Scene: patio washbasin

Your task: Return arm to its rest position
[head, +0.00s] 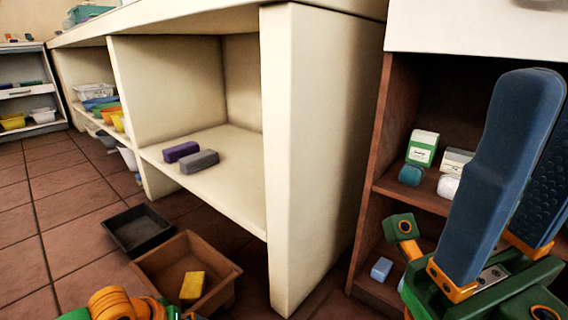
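My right gripper (549,110) is raised close to the camera at the right edge. Its two blue fingers stand apart, with the textured inner pad of the far one showing and nothing seen between them. The far finger is partly cut off by the frame. It hides part of the brown shelf unit (377,150) behind it. Green and orange parts of my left arm (122,304) show at the bottom left; its gripper fingers are out of view.
A purple block (181,151) and a grey block (199,161) lie on the cream shelf (225,145). On the tiled floor are a black tray (137,229) and a brown box (222,270) holding a yellow block (192,287). Small boxes (422,148) stand in the brown unit.

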